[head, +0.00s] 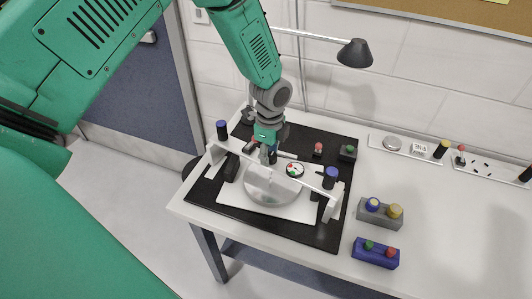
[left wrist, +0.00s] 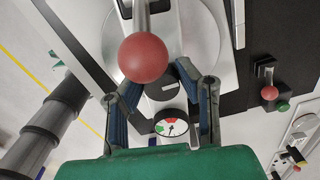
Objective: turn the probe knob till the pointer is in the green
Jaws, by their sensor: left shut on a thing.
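The fixture's white bar (head: 309,185) spans a round mirror disc (head: 262,187) on a white plate. A small round gauge (head: 294,170) sits on the bar; in the left wrist view the gauge (left wrist: 171,123) shows red and green patches on a white face. Its thin pointer is too small to place surely against the green. My left gripper (head: 268,146) reaches down at the bar, left of the gauge. In the left wrist view my left gripper (left wrist: 160,80) has its fingers on either side of the grey probe knob (left wrist: 168,90), shut on it. A red ball on a rod (left wrist: 143,57) partly hides the fingertips.
A black mat (head: 318,236) lies under the fixture. Dark blue knobs (head: 331,174) stand on the bar's ends. A grey block (head: 380,213) and a blue block (head: 375,254) with coloured knobs stand at right. A lamp (head: 355,53) overhangs behind. The table's right front is clear.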

